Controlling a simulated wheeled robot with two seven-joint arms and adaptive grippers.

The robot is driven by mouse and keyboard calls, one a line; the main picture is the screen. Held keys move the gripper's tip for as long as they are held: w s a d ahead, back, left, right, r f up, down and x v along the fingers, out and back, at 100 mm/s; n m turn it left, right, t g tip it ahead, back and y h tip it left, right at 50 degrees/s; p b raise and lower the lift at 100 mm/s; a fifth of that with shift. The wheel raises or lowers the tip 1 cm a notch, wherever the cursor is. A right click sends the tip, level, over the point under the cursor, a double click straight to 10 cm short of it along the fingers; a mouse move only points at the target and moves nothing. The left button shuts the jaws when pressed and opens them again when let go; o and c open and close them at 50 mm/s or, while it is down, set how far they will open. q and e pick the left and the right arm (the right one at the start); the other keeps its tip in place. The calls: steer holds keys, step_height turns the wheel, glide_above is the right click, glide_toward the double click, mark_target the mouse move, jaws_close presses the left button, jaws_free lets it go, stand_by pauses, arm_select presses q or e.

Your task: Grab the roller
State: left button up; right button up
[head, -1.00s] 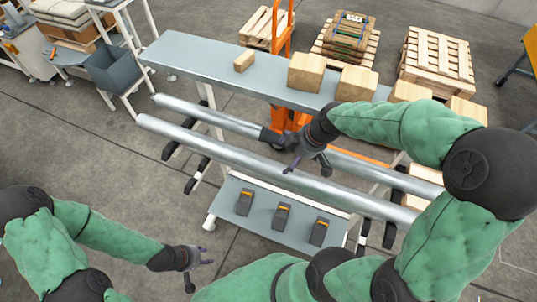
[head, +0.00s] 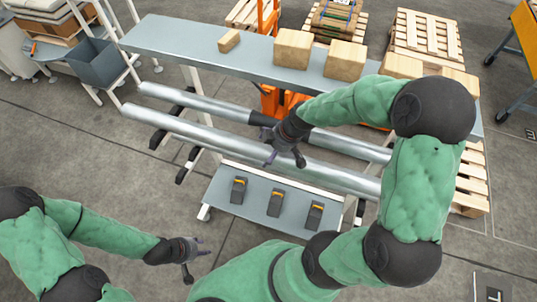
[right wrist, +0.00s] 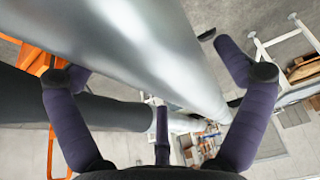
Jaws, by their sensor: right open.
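Two long silver rollers lie side by side on the rack, a near roller (head: 190,130) and a far roller (head: 190,101). My right gripper (head: 285,155) is over the near roller, with its fingers spread. In the right wrist view a large silver roller (right wrist: 140,45) runs across just beyond the open fingers of that gripper (right wrist: 160,85); I cannot tell if they touch it. The arm hides part of the far roller. My left gripper (head: 197,258) is open and empty over the floor at lower left, away from the rollers.
A grey shelf (head: 185,40) behind the rollers carries several wooden blocks, including one large block (head: 293,48). A lower grey platform (head: 255,212) holds black-and-orange pedals. A grey bin (head: 97,62) stands at upper left.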

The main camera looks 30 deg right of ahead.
steer(key=shift+f, duration=0.1)
steer(key=c, duration=1.6)
steer(key=shift+w, duration=0.15)
